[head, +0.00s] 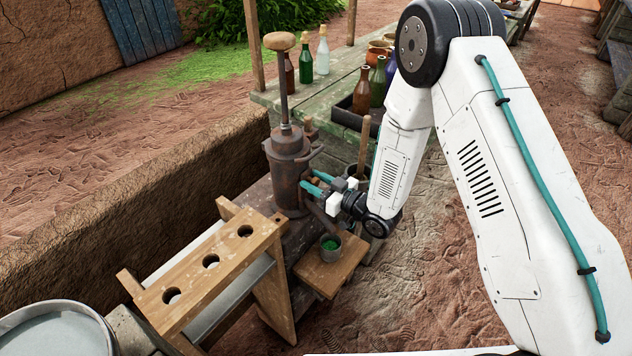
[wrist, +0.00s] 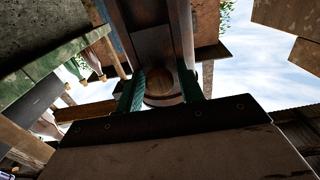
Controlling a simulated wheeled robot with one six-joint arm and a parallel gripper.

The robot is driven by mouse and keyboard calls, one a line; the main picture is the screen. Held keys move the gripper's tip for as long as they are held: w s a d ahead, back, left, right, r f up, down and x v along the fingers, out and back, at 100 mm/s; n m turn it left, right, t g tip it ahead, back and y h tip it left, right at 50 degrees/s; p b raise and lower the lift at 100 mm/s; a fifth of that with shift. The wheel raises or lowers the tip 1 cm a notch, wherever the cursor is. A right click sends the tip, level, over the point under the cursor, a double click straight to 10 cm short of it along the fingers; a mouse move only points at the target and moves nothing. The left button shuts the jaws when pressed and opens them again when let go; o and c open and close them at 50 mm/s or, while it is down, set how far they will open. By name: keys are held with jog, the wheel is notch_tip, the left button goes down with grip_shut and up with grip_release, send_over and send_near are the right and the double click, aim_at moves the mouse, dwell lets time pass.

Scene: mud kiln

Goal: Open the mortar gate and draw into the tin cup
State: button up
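The rusty mortar vessel (head: 288,170) stands upright on a dark bench, with a long rod and wooden knob above it. A spout (head: 322,216) slopes down from its lower right side. The gate is not clearly visible.
A wooden rack with holes (head: 211,262) stands at front left, with a round pan (head: 55,330) beside it. A green table (head: 340,75) with bottles (head: 323,55) stands behind the vessel. A mud wall (head: 150,195) runs along the left. Bare ground lies to the right.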

grip_shut()
jog(key=shift+f, duration=2)
jog(key=shift+s, duration=0.1)
jog(key=o, duration=0.8)
grip_release()
jog(key=shift+f, duration=0.1)
jog(key=v, duration=0.7)
jog(key=shift+s+d, duration=0.2)
jog(key=shift+d, duration=0.15)
